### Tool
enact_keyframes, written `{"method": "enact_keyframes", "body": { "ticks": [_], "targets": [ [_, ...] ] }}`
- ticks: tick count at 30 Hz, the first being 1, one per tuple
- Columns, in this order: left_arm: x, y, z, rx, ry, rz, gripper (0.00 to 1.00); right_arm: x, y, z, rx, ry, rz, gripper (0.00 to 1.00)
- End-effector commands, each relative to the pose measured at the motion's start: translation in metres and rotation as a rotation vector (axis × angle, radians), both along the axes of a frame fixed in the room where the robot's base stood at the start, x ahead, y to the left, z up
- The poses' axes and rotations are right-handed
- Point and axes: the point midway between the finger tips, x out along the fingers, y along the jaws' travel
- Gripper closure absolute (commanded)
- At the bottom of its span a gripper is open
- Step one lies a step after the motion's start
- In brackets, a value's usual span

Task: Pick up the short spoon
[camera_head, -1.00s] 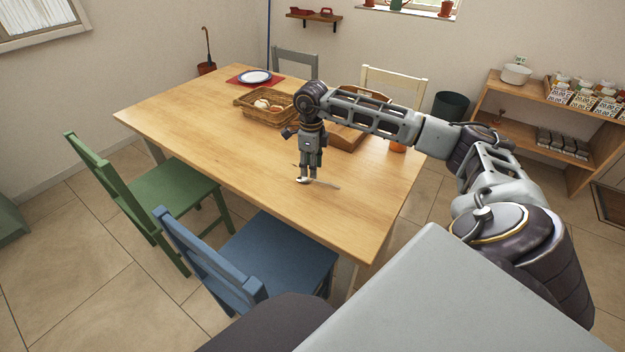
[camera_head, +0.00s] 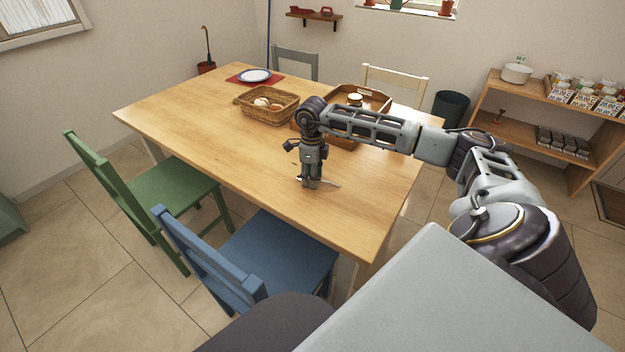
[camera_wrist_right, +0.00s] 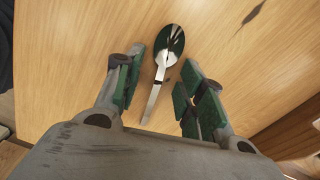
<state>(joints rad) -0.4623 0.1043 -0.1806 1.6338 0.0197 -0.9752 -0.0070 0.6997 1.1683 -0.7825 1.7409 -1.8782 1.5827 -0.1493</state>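The short spoon (camera_wrist_right: 158,75) is silver and lies flat on the wooden table, its bowl pointing away from the wrist and its handle toward it. In the right wrist view it lies between the two spread fingers of my right gripper (camera_wrist_right: 158,90), with a gap on both sides. In the head view my right gripper (camera_head: 309,185) points down at the tabletop and covers most of the spoon. My left gripper is out of view.
The wooden table (camera_head: 215,140) holds a wicker basket (camera_head: 250,108) with food, a wooden tray (camera_head: 375,98) with a jar behind my right arm, and a plate (camera_head: 254,76) on a red mat. Blue (camera_head: 270,250) and green (camera_head: 165,195) chairs stand at the near side. The tabletop left of the gripper is clear.

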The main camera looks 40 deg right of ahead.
Motion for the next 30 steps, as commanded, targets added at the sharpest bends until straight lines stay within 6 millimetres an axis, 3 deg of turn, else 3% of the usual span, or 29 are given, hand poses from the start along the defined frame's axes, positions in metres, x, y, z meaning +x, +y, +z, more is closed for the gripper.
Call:
{"method": "enact_keyframes", "body": {
  "ticks": [9, 17, 30],
  "targets": [
    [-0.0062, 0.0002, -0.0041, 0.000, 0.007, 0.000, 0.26, 0.0000, 0.0002, 0.0003, 0.000, 0.000, 0.000, 0.61],
    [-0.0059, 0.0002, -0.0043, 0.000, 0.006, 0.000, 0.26, 0.0000, 0.0002, 0.0003, 0.000, 0.000, 0.000, 0.92],
    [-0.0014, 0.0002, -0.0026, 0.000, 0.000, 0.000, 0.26, 0.0002, 0.0003, 0.0031, 0.001, -0.001, 0.000, 0.93]
  ]
}}
